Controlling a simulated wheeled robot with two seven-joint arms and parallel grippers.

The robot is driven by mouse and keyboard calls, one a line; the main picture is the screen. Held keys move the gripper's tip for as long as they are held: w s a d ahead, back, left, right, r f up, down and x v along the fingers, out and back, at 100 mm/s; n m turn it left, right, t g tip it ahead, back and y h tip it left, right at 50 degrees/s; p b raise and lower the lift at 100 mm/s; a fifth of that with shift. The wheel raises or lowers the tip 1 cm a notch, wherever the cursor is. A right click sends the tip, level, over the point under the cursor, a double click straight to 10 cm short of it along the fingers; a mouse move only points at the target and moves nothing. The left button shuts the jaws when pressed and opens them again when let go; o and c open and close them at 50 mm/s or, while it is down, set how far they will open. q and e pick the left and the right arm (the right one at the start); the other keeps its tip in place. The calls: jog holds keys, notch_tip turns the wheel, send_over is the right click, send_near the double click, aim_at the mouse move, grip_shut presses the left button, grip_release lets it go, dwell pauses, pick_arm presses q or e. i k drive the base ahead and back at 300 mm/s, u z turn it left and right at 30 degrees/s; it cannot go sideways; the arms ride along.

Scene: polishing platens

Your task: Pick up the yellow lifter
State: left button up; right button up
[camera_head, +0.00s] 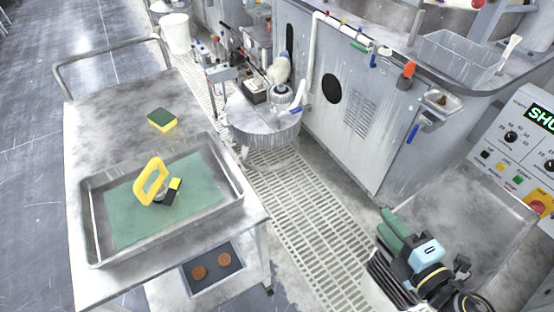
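The yellow lifter (151,181) has an upright, slightly tilted yellow loop handle. It stands on a green mat (120,215) inside a shallow metal tray (98,253) on the cart at left. A small black block with a yellow end (175,185) is at its foot; I cannot tell whether it belongs to the lifter. My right gripper (384,224) is at the lower right, far from the lifter, with two green finger-like parts close together. Whether it is open or shut is unclear. My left gripper is out of view.
A green and yellow sponge (162,119) lies on the cart top (100,125) behind the tray. A lower shelf holds two brown discs (198,272). A round metal platen (262,120) and a grey machine (345,95) stand beyond. A floor grating (310,235) lies between cart and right gripper.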

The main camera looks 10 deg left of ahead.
aim_at(157, 192)
jog(key=z, duration=1.45)
jog(key=k, duration=0.65)
jog(key=u, duration=2.6)
jog(key=i, duration=0.5)
